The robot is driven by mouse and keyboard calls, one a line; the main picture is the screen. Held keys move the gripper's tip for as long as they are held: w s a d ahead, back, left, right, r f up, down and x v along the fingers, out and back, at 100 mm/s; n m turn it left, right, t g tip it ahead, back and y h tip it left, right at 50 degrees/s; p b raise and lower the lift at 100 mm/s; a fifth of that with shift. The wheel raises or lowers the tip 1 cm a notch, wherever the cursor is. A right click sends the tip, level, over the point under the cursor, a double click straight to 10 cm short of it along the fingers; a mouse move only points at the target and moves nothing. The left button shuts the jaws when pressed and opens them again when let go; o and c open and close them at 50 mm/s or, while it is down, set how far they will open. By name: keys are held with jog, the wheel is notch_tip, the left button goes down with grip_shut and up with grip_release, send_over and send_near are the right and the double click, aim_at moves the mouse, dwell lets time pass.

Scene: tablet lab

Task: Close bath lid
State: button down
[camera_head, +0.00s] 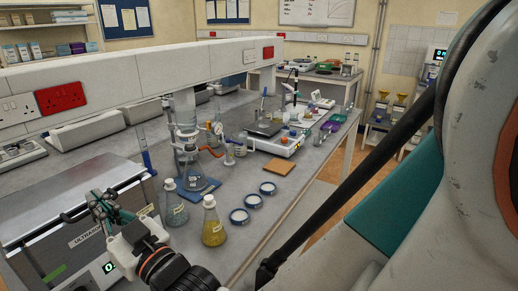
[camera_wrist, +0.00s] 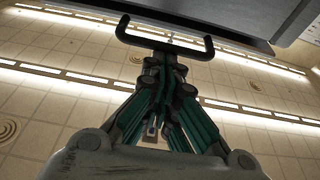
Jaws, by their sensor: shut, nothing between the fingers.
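The ultrasonic bath (camera_head: 88,250) stands at the lower left in the head view, with its labelled front partly behind my arm. Its metal lid (camera_head: 65,192) lies low and nearly flat over the body; I cannot tell whether a gap remains. My gripper (camera_head: 103,203) is at the lid's front edge, above the bath's front. In the wrist view, the fingertips of my gripper (camera_wrist: 168,62) are together and empty, at the middle of a black U-shaped handle (camera_wrist: 140,42). I cannot tell whether they touch it. The grey panel (camera_wrist: 235,12) behind the handle is seen from below.
Two flasks, one clear (camera_head: 173,208) and one yellow (camera_head: 213,226), stand close right of my gripper. Several round dishes (camera_head: 253,201) lie on the bench. The wrist view otherwise shows the ceiling.

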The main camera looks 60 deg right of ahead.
jog(key=shift+s+f+b, duration=0.25)
jog(key=shift+f+b, duration=0.45)
jog(key=shift+f, duration=0.4)
jog(key=shift+s, duration=0.1)
jog(key=shift+r, duration=0.1)
